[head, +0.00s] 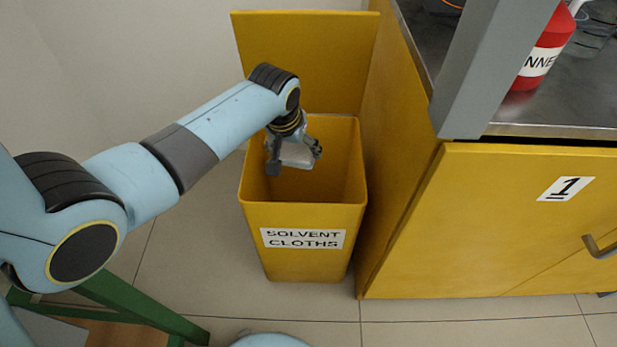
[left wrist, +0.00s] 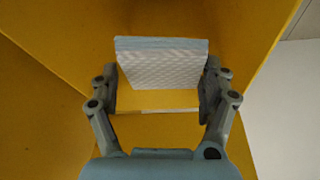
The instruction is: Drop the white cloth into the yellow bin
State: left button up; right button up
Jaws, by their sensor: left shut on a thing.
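The yellow bin (head: 305,216) stands on the floor with its lid raised at the back and a label reading "SOLVENT CLOTHS" on its front. My left gripper (head: 294,152) is over the bin's open mouth, pointing down. It is shut on the white cloth (head: 297,154), which looks like a folded, textured pad. In the left wrist view the white cloth (left wrist: 165,64) sits between the two fingers of my left gripper (left wrist: 160,88), with yellow surfaces around it. The inside bottom of the bin is hidden in the head view. My right gripper is not in view.
A yellow cabinet (head: 480,220) marked "1" stands close at the bin's right, with a metal top (head: 560,105) and a red container (head: 545,50) on it. A green-legged stand (head: 140,308) is at lower left.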

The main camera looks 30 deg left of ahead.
pick_arm(q)
jog(key=shift+r, duration=0.1)
jog(key=o, duration=0.8)
jog(key=shift+o, duration=0.4)
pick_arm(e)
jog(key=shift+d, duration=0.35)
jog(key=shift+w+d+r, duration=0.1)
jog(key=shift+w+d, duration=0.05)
pick_arm(q)
jog(key=v, duration=1.2)
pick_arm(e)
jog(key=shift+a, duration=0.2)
pick_arm(q)
jog(key=shift+d, duration=0.15)
